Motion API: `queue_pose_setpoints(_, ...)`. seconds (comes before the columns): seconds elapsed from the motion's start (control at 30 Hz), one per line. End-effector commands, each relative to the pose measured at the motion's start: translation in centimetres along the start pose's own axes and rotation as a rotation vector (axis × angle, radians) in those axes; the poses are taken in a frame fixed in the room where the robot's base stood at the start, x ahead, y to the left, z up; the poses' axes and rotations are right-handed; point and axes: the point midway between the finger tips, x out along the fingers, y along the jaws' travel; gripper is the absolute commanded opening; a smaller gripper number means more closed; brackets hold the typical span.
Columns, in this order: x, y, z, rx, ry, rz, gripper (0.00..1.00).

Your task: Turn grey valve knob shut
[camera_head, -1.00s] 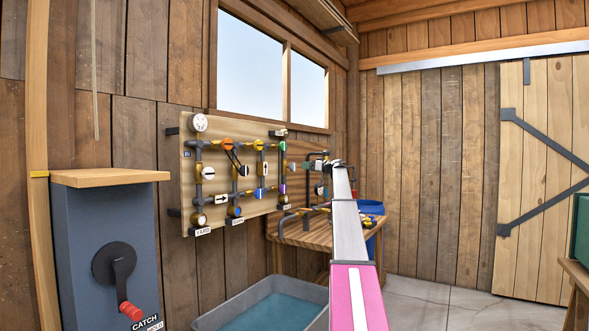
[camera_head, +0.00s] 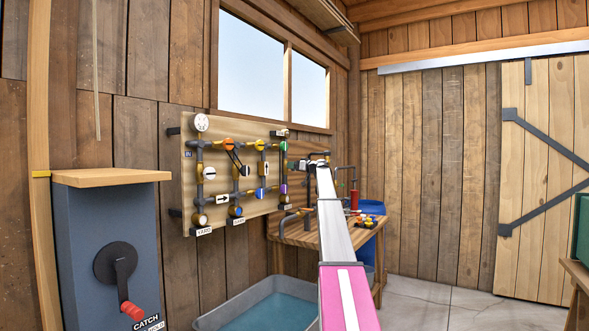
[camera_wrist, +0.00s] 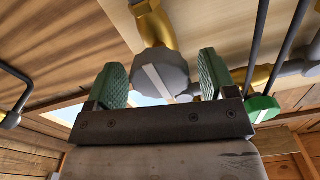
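The grey valve knob (camera_wrist: 163,74), faceted with a white stripe running diagonally across its face, sits on a brass valve body in the wrist view. My gripper (camera_wrist: 161,58) is open, with one green-padded finger on each side of the knob. The knob appears between the fingertips with gaps at both sides, and I cannot tell how deep it sits between them. In the head view my gripper (camera_head: 314,161) is small at the far end of my arm, by the right edge of the pipe panel (camera_head: 219,165). The grey knob cannot be made out there.
A green knob (camera_wrist: 262,108) with a white stripe is close to the right finger. Dark pipes run beside it. In the head view a wooden bench (camera_head: 300,232) stands under the pipes, with a grey water tub (camera_head: 215,318) and a blue barrel (camera_head: 370,207) nearby.

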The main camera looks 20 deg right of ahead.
Motion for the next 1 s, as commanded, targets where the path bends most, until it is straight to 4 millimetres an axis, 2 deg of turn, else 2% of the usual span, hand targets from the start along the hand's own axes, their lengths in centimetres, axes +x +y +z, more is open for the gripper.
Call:
queue_pose_setpoints(0.03, -0.01, -0.01, 0.0, 0.0, 0.0, 0.0, 0.65)
queue_pose_setpoints(0.13, -0.01, -0.01, 0.0, 0.0, 0.0, 0.0, 0.32)
queue_pose_setpoints(0.17, -0.01, -0.01, 0.0, 0.0, 0.0, 0.0, 0.28)
queue_pose_setpoints(0.57, -0.02, 0.02, -0.01, 0.054, 0.0, 0.0, 0.28)
queue_pose_setpoints(1.0, -0.04, 0.15, 0.01, 0.393, 0.0, 0.0, 0.28)
